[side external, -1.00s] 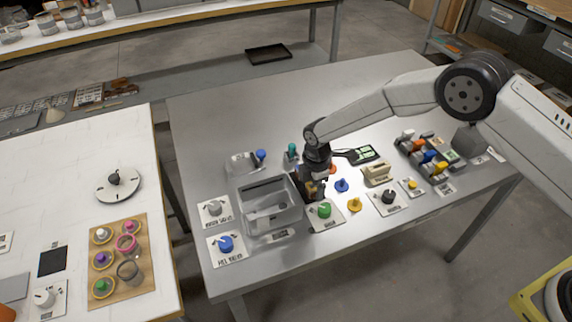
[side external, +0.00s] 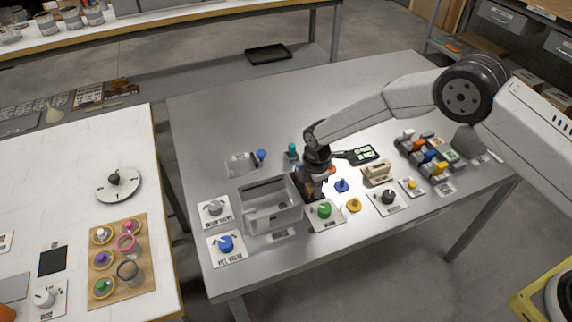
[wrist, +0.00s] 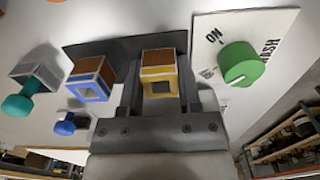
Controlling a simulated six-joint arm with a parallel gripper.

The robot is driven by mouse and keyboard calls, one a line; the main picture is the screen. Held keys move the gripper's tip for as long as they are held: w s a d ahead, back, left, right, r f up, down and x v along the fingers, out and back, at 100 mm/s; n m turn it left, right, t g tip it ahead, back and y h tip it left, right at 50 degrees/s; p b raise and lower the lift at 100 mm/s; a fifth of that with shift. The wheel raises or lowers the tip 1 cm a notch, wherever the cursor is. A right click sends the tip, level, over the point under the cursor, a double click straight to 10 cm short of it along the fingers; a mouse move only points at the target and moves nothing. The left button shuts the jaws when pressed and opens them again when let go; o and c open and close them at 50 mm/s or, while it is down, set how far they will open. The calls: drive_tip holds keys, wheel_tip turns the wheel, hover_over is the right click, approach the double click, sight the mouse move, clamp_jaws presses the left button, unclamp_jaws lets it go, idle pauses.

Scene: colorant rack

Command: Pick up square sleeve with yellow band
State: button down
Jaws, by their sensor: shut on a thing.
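The square sleeve with the yellow band (wrist: 159,88) is brown on top with a square opening in its front face. In the wrist view it sits between the two fingers of my gripper (wrist: 160,100), which is shut on it. In the side view my gripper (side external: 313,188) points down beside the grey bin and hides most of the sleeve. A similar square sleeve with a blue band (wrist: 90,80) stands to the left of the fingers in the wrist view, apart from them. I cannot tell whether the held sleeve is clear of its support.
The grey bin (side external: 287,219) is close on the left. A green knob (side external: 324,211) on a white plate is close in front; it also shows in the wrist view (wrist: 241,63). Blue and yellow pegs (side external: 342,186) stand to the right.

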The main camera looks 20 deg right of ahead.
drive_tip(key=shift+r, duration=0.1)
drive_tip(key=shift+r, duration=0.7)
drive_tip(key=s+d+r, duration=0.4)
drive_tip(key=s+r, duration=0.7)
drive_tip(key=s, duration=0.2)
drive_tip(key=shift+s+r, duration=0.2)
idle(0.4)
